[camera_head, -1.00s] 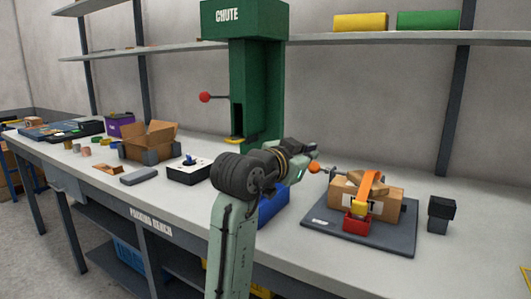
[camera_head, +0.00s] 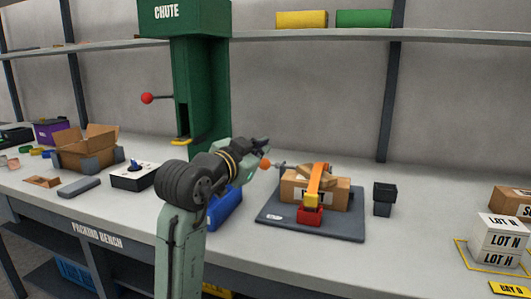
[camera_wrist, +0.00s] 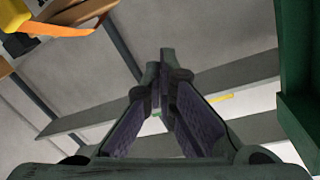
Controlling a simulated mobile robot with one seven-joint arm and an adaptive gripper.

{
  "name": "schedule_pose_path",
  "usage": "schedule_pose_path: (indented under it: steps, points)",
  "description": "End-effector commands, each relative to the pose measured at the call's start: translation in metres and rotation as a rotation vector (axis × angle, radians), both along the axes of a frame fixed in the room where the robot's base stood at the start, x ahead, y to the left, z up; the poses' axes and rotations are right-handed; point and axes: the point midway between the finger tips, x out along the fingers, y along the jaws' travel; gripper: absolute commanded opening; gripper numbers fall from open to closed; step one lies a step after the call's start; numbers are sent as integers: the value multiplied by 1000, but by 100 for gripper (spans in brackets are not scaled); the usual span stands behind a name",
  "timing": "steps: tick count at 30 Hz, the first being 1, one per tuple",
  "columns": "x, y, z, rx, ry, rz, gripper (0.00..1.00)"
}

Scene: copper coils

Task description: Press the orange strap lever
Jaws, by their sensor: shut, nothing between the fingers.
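An orange strap (camera_head: 318,180) runs over a brown carton (camera_head: 333,196) on a dark grey plate (camera_head: 345,228). At the strap's front end are a yellow piece (camera_head: 311,200) and a red block (camera_head: 310,216). An orange ball (camera_head: 265,164) on a thin grey rod stands left of the carton. My gripper (camera_head: 266,143) is raised left of the carton, above the ball in the picture, and apart from the strap. In the wrist view its fingers (camera_wrist: 163,62) meet, empty. The strap (camera_wrist: 58,28) and yellow piece (camera_wrist: 22,42) show there at upper left.
The green chute (camera_head: 202,90) with a red-knobbed handle (camera_head: 147,98) stands behind my arm. A blue bin (camera_head: 225,208) lies behind my arm. A black block (camera_head: 384,198) stands right of the plate.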

Motion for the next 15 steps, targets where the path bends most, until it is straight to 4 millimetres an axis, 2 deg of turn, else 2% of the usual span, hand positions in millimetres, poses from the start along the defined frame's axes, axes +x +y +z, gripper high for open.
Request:
schedule_pose_path:
  steps: [5, 15]
  points:
    - [23, -13, 0, -1, 3, -3, 0]
    - [87, -45, -4, 1, 3, -2, 0]
